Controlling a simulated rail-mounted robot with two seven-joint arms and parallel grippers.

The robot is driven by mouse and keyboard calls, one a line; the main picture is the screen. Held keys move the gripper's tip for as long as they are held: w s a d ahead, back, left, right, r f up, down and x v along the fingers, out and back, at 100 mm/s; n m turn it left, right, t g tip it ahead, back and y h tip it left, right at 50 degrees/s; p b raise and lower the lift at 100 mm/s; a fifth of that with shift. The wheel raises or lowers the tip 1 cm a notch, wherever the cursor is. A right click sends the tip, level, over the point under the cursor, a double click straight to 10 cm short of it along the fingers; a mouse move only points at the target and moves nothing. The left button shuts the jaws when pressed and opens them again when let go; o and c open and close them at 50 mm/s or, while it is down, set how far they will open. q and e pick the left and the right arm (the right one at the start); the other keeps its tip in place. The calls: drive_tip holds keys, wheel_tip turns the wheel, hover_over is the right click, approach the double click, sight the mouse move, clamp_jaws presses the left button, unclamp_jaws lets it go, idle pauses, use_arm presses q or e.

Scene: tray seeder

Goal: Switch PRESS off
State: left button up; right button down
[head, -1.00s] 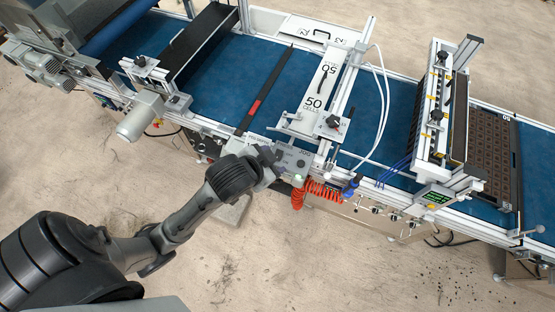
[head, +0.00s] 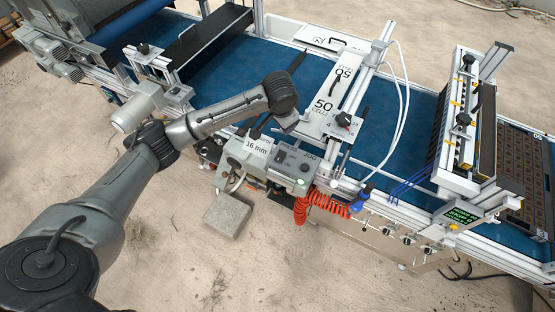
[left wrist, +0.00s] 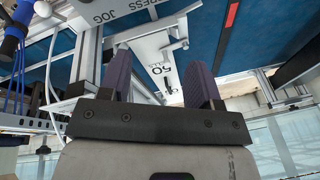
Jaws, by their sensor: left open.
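The grey control box (head: 262,158) sits at the conveyor's near edge. Its panel has a PRESS label, a dark switch (head: 279,157) that seems to go with it, a JOG label and a knob (head: 304,168). The switch's on or off position is too small to tell. My left gripper (head: 287,122) hovers just beyond the box, over the belt edge; its fingertips are hidden in the head view. In the left wrist view the two dark fingers (left wrist: 158,72) are apart and empty. The PRESS and JOG lettering (left wrist: 112,12) shows at that view's top edge. My right gripper is not visible.
The white 50-cells plate (head: 325,108) and its clamp knob (head: 343,120) stand close to the gripper's right. A red coiled hose (head: 322,203) hangs right of the box. A motor (head: 135,108) lies left. Floor in front is mostly clear.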

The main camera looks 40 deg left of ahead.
sight(278, 160)
use_arm(q)
drive_tip(key=s+f+n+g, duration=0.1)
drive_tip(key=f, duration=0.4)
drive_tip(key=f+n+g+h, duration=0.1)
drive_tip(key=f+n, duration=0.1)
drive_tip(key=f, duration=0.4)
drive_tip(key=s+f+n+b, duration=0.1)
drive_tip(key=f+n, duration=0.1)
drive_tip(key=f, duration=0.3)
drive_tip(key=shift+s+d+f+g+h, duration=0.15)
drive_tip(key=shift+s+d+g+h, duration=0.15)
drive_tip(key=shift+s+d+g, duration=0.1)
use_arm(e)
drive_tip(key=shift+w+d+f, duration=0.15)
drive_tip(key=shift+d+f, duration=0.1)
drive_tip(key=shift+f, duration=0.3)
use_arm(q)
drive_tip(key=shift+c, duration=0.2)
